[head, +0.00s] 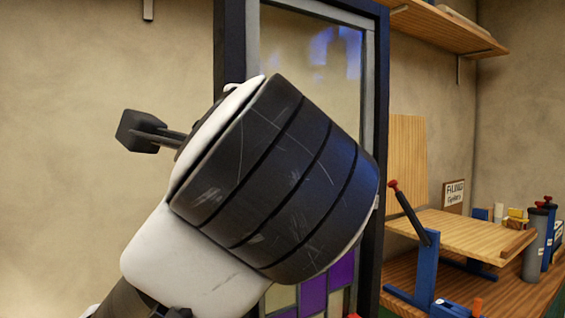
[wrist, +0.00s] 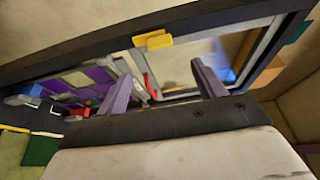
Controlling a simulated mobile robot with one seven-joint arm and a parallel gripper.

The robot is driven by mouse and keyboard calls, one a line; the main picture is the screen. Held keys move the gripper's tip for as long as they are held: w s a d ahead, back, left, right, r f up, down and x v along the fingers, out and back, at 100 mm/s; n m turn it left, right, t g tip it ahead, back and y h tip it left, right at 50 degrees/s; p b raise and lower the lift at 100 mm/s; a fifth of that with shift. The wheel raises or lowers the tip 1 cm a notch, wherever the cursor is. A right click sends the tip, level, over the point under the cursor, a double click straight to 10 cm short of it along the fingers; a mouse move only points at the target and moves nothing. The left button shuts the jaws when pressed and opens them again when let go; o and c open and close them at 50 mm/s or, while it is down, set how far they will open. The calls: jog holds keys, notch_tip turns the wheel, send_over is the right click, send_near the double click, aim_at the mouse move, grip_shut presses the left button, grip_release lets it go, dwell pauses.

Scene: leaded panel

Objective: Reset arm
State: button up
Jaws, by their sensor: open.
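My arm's wrist (head: 275,180), white with a black ribbed band, fills the middle of the head view. It hides much of the leaded panel behind it. In the wrist view my gripper (wrist: 160,70) is open, with two purple-grey fingers apart and nothing seen between them. The panel's dark frame (head: 228,55) stands upright in the head view, with a clear upper pane (head: 290,55) and purple panes (head: 313,294) low down. In the wrist view the frame (wrist: 90,38) crosses beyond the fingers; I cannot tell the gap.
At right a wooden bench (head: 520,297) holds a sloped wooden board (head: 465,236), a blue stand with a red-tipped lever (head: 410,212) and grey canisters (head: 536,245). A shelf (head: 440,25) hangs above. A yellow block (wrist: 153,39) shows on the frame. The wall side at left looks clear.

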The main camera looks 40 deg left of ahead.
jog(key=shift+s+d, duration=0.45)
